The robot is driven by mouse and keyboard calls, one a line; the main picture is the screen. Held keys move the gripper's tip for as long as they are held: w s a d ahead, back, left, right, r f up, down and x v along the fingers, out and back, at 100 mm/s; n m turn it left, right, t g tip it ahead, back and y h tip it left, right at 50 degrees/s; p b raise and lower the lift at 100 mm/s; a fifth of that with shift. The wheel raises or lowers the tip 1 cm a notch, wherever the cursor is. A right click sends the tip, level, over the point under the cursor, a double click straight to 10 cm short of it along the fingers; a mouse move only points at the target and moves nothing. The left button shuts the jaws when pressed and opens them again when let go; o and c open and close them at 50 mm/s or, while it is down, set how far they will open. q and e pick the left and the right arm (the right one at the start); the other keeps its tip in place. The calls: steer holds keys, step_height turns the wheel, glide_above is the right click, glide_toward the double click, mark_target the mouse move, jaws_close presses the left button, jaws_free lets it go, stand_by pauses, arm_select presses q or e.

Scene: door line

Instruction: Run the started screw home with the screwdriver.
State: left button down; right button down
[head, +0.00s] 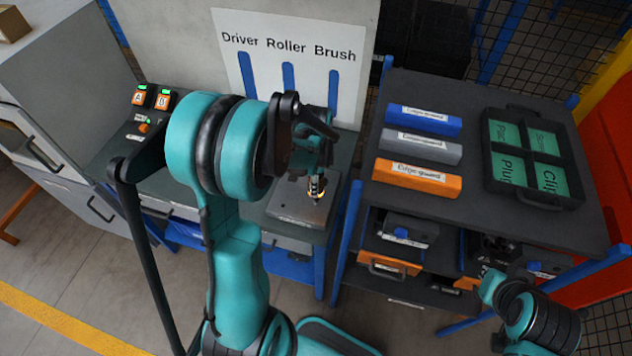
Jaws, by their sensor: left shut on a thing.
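My left gripper (318,165) is in the middle of the head view, pointing down over a grey metal plate (292,208) on the bench. It is shut on the screwdriver (316,188), of which only a short lower part with yellow and dark bands shows below the fingers. The screwdriver points down at the plate's right part. I cannot make out the screw, nor whether the driver tip touches it. My own wrist and fingers hide most of the tool. Part of my right arm shows at the lower right, but its gripper does not.
A board (290,60) labelled Driver, Roller, Brush stands behind. A button box (150,110) with green lights is at the left. On the right, a dark cart (400,82) carries blue (424,120), grey (420,145) and orange (417,177) blocks and a compartment tray (490,180).

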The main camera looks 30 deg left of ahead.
arm_select(q)
steer(key=shift+f+b, duration=0.2)
steer(key=shift+b, duration=0.1)
stand_by(0.4)
steer(key=shift+r, duration=0.15)
stand_by(0.6)
steer(key=shift+r+p, duration=2.5)
steer(key=shift+r, duration=0.9)
steer(key=shift+s+f, duration=0.1)
